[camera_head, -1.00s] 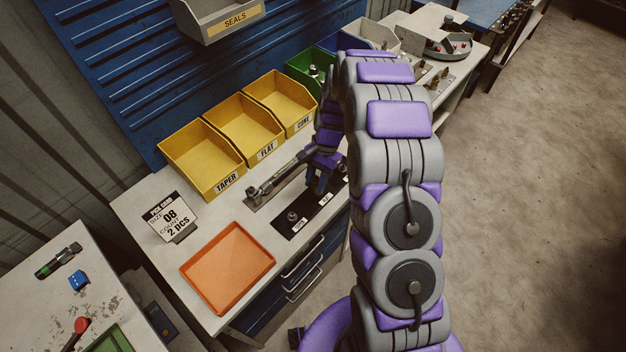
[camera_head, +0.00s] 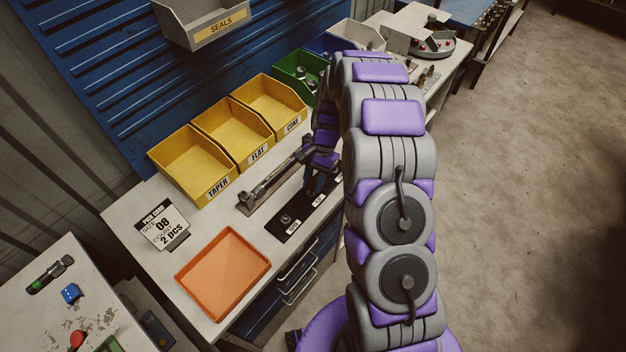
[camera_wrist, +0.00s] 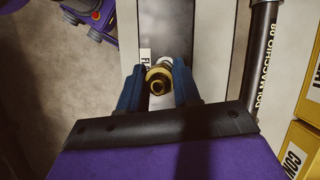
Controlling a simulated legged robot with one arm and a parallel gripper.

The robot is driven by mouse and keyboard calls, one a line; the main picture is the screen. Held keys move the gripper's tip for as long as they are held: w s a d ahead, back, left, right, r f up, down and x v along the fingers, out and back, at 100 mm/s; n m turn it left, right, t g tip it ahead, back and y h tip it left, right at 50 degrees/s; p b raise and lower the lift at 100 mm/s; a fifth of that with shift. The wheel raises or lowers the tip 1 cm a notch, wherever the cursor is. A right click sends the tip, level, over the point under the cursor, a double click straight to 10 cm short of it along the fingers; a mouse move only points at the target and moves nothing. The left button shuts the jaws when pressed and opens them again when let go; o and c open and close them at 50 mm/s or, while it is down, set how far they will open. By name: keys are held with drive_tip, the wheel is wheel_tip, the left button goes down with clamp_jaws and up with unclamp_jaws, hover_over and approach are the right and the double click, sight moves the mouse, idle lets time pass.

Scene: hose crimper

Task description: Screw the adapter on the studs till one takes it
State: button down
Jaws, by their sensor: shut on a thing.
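My gripper (camera_head: 315,188) is low over the far end of the black stud plate (camera_head: 291,232), its blue fingers pointing down. In the wrist view, my gripper (camera_wrist: 158,90) is shut on the adapter (camera_wrist: 157,80), a brass hex piece with a dark central hole, seen end-on. A pale round part shows just beyond the adapter. One stud (camera_head: 285,219) stands bare at the near end of the plate. The fingers hide the stud under the adapter, so I cannot tell whether the threads are engaged. A label beginning "FL" (camera_wrist: 145,60) lies beside the adapter.
A hose (camera_head: 263,189) lies on a strip beside the plate; it also shows in the wrist view (camera_wrist: 262,60). Yellow bins TAPER (camera_head: 217,190), FLAT (camera_head: 257,156) and CONE (camera_head: 291,127) stand behind. An orange tray (camera_head: 223,272) and a pick card (camera_head: 161,224) lie left.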

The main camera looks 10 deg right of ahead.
drive_tip(key=shift+a, duration=0.15)
drive_tip(key=shift+d, duration=0.75)
drive_tip(key=shift+a, duration=0.1)
drive_tip(key=shift+a+f, duration=0.35)
drive_tip(key=shift+f, duration=0.15)
drive_tip(key=shift+d, duration=0.1)
drive_tip(key=shift+d, duration=0.15)
drive_tip(key=shift+r+p, duration=0.3)
drive_tip(key=shift+p, duration=0.05)
